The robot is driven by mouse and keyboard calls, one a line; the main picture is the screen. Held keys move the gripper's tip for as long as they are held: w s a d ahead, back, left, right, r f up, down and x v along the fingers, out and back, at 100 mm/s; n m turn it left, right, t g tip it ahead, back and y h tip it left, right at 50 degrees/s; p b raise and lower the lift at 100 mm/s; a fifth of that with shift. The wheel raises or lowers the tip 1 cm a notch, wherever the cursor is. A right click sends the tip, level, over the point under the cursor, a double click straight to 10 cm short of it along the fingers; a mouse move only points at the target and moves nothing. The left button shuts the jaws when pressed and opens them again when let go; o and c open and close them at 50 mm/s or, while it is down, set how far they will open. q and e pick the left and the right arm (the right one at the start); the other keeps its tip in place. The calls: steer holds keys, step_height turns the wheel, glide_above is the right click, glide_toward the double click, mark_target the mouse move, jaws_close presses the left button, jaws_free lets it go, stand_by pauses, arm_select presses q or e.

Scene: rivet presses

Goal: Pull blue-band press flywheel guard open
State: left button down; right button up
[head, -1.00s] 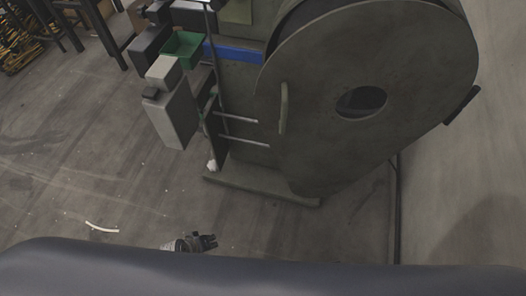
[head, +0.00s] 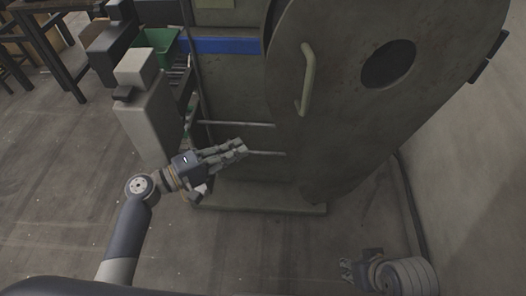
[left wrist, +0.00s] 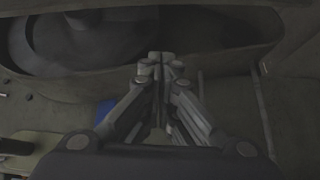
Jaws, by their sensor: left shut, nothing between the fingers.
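The blue-band press carries a blue band (head: 222,46) on its grey-green body. Its flywheel guard (head: 345,125) is a large rounded plate with a round hole and an upright bar handle (head: 308,78) near its left edge. A dark gap shows behind the guard's upper left edge; how far it stands open is hard to tell. My left gripper (head: 241,147) is shut and empty, below and left of the handle, apart from it. In the left wrist view its closed fingers (left wrist: 160,62) lie before a dark recess. My right gripper (head: 348,272) is low at right, its jaws unclear.
A pale grey box (head: 145,110) and a green bin (head: 158,45) stand left of the guard. Two thin rods (head: 238,124) cross the press front. A wall or pale surface (head: 470,180) is close on the right.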

arm_select(q)
steer(key=w+d, duration=0.1)
steer(key=d, duration=0.8)
steer(key=shift+w+d, duration=0.15)
steer(key=shift+w, duration=0.2)
steer(key=shift+s, duration=0.15)
